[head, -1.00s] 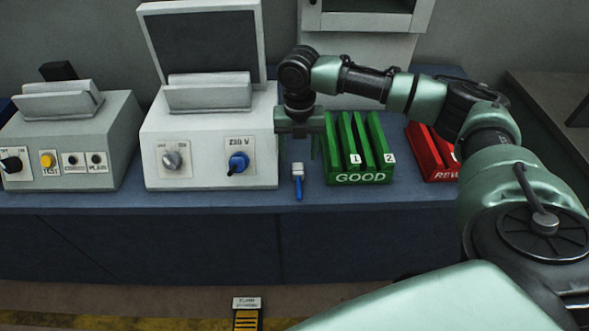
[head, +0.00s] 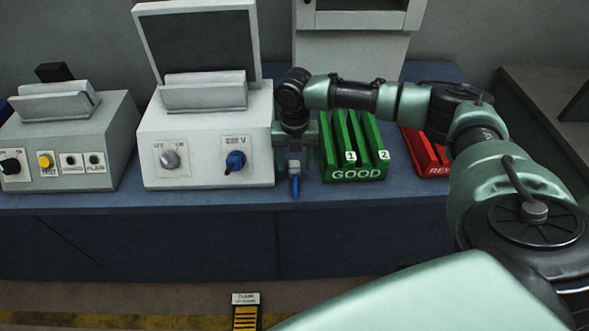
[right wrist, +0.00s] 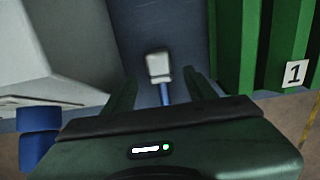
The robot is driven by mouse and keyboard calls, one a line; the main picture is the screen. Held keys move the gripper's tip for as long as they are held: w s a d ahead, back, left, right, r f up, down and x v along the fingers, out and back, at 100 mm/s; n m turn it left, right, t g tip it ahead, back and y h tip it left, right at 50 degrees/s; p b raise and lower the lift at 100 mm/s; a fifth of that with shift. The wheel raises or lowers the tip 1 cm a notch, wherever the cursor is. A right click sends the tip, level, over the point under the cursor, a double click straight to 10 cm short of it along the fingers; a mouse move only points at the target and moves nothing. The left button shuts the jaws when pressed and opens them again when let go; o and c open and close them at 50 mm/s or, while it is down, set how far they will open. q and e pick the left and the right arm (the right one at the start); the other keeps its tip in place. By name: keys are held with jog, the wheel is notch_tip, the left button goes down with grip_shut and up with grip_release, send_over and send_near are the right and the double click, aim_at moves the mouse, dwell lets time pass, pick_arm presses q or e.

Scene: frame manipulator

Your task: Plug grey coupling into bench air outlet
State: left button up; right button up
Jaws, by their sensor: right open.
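A small piece with a pale grey block head (head: 294,167) and a blue stem (head: 295,186) lies at the bench's front edge; I take it for the grey coupling. It also shows in the right wrist view (right wrist: 158,66), between the lines of my right fingers. My right gripper (head: 295,160) points down over it in the head view, fingers apart on either side. In the right wrist view the open fingers (right wrist: 161,90) do not touch it. I cannot pick out a bench air outlet. My left gripper is not in view.
A green GOOD rack (head: 356,174) stands close to the right of my right gripper, with a red rack (head: 425,155) beyond. A white tester (head: 205,140) with a blue knob (head: 235,160) stands close on the left. A grey tester (head: 70,150) is farther left.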

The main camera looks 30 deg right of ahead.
aim_at(295, 168)
jog(key=shift+f, duration=1.4)
jog(key=shift+c, duration=0.3)
grip_shut()
jog(key=shift+r, duration=0.1)
notch_tip(295, 168, up, 20)
jog(key=b, duration=0.2)
